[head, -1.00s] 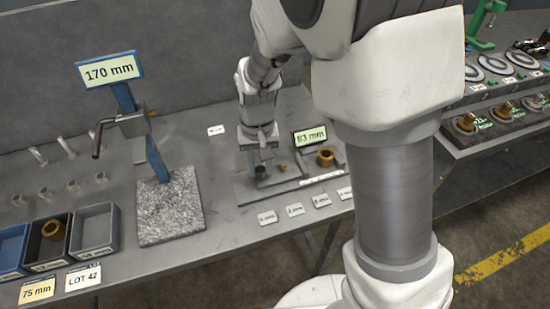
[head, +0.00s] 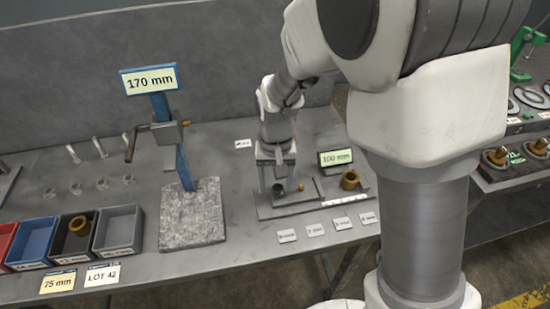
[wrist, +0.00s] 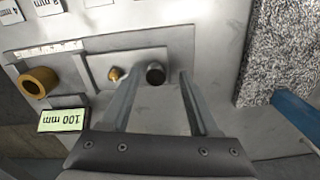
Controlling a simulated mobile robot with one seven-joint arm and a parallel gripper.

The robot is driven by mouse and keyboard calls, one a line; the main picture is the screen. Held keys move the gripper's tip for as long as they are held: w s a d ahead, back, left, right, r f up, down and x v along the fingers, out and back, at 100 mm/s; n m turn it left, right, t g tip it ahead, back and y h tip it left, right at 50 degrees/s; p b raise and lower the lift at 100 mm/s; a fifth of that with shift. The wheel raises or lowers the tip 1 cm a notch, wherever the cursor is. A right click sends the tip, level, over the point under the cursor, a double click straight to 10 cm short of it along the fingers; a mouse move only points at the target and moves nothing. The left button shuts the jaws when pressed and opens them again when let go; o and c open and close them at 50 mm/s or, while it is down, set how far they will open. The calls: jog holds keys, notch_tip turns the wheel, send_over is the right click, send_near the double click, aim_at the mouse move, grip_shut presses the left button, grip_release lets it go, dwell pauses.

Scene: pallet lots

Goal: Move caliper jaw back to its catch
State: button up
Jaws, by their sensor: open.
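The caliper (head: 312,204) is a low grey fixture on the bench with a green readout (head: 336,158) showing 100 mm. A dark round knob (wrist: 155,73) stands on its plate, apparently on the sliding jaw. A small brass knob (wrist: 115,74) stands beside it, with a gap between. A brass ring (wrist: 38,82) sits at the fixture's other end. My gripper (head: 276,182) is open and low over the plate; in the wrist view its fingers (wrist: 159,78) lie on either side of the dark knob. I cannot tell whether they touch it. The catch cannot be clearly made out.
A speckled stone block (head: 193,212) with a blue post and 170 mm sign (head: 150,80) stands left of the caliper. Bins (head: 118,229) are farther left. White label tiles (head: 315,229) lie along the bench's front edge. A grey wall stands behind.

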notch_tip(320, 180, up, 17)
jog(key=p, duration=0.3)
jog(key=shift+f, duration=0.2)
jog(key=s+d+r+t+p, duration=0.5)
jog(key=s+d+r+p, duration=0.1)
jog(key=s+d+r, duration=0.6)
jog(key=s+d, duration=0.2)
jog(key=d, duration=0.2)
jog(key=shift+s+r+m+t, duration=0.15)
jog(key=shift+r+m+t, duration=0.15)
jog(key=shift+m, duration=0.1)
jog(key=shift+a, duration=0.2)
dwell(0.6)
